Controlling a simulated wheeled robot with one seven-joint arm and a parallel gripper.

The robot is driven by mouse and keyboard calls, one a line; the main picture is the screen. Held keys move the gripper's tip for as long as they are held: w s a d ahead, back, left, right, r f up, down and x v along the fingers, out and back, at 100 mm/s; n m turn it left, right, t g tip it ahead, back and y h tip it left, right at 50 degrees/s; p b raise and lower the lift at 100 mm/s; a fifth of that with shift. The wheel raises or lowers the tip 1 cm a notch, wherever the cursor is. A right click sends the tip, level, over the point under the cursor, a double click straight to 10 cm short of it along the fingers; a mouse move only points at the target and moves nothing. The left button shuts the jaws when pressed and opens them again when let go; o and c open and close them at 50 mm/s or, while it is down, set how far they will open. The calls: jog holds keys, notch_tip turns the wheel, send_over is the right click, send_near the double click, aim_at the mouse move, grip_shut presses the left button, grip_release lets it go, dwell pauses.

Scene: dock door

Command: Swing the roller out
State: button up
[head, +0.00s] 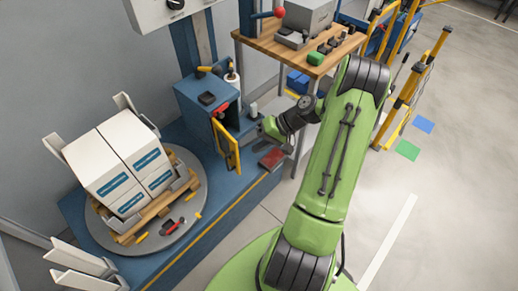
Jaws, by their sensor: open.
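A blue cabinet (198,103) stands at the right end of the blue wrapping-machine base, with a small white roll (231,78) upright at its top. A yellow-framed panel (226,147) stands out from the cabinet's front, at an angle to it. I cannot tell for certain which part is the roller; it may be in or behind this panel. My gripper (264,128) is just right of the panel, at the end of my green arm. It is open and seems empty. Its fingertips are small and partly hidden, and I cannot tell whether they touch anything.
White boxes (118,147) sit on a wooden pallet on the round grey turntable (190,222) at left. A wooden workbench (262,44) with tools stands behind my arm. A dark red block (272,158) lies below my gripper.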

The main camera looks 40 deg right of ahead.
dwell(0.3)
jog(key=shift+a+r, duration=0.1)
jog(key=s+a+r+n+g+h+p, duration=0.1)
jog(key=a+r+n+g+h+p, duration=0.15)
jog(key=a+r, duration=0.45)
jog(key=s+a+r+n+g+h+p, duration=0.1)
jog(key=s+a+r+h, duration=0.2)
jog(key=r, duration=0.6)
jog(key=s+a+r+n+t+h+p, duration=0.1)
jog(key=s+a+r, duration=0.2)
jog(key=s+r, duration=0.3)
jog(key=s+a+r+n+t+h+p, duration=0.1)
jog(key=s+a+r+t+p, duration=0.1)
jog(key=s+a+r, duration=0.2)
jog(key=s+r, duration=0.2)
jog(key=s, duration=0.1)
jog(key=shift+s+h, duration=0.35)
